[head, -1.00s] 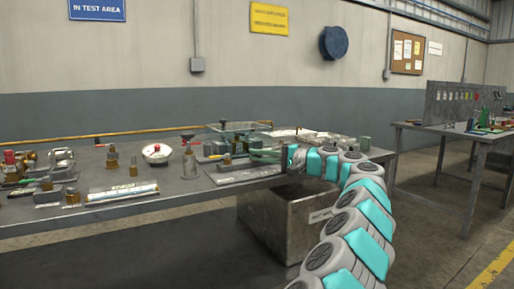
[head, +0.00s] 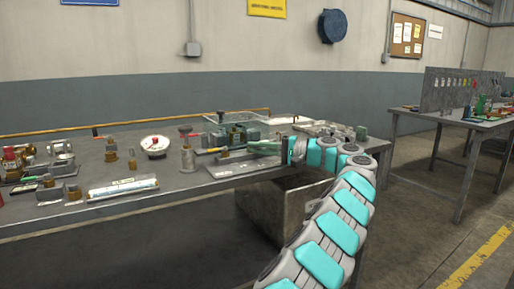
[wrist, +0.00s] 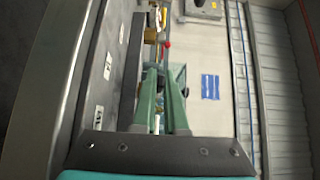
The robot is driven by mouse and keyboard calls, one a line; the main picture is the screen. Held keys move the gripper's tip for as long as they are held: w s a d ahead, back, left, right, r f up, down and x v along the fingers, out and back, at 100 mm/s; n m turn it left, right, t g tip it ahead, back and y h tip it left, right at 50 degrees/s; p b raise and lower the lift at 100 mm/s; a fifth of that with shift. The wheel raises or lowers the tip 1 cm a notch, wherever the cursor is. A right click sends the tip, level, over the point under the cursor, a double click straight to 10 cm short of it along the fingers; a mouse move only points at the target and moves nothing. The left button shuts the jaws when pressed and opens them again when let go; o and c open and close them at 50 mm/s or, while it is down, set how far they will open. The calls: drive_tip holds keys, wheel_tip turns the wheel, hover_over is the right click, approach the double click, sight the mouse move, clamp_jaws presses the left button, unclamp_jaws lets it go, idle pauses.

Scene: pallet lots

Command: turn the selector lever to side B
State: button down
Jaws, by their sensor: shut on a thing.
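The selector unit's flat grey base plate (head: 232,168) lies near the table's front edge, with pale labels along it. In the wrist view the plate with white labels (wrist: 108,65) runs along the left, its lettering too small to read. My gripper (head: 252,148), with green fingers, reaches in from the right, low over the unit. In the wrist view its fingertips (wrist: 161,70) are close together around a thin part that looks like the selector lever, mostly hidden by them. A brass fitting (wrist: 152,35) and a red knob (wrist: 166,44) show just beyond the tips.
A valve with a dark red handwheel (head: 186,150) stands left of the unit, and a white round gauge (head: 154,145) farther left. A clear case (head: 240,120) stands behind my gripper. A metal bin (head: 275,205) is below the table.

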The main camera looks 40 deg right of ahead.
drive_tip(key=c, duration=1.2)
unclamp_jaws()
drive_tip(key=shift+w, duration=0.1)
drive_tip(key=shift+c, duration=0.2)
drive_tip(key=shift+d, duration=0.1)
drive_tip(key=v, duration=0.7)
drive_tip(key=shift+s+d, duration=0.15)
drive_tip(key=shift+s, duration=0.2)
drive_tip(key=shift+s, duration=0.1)
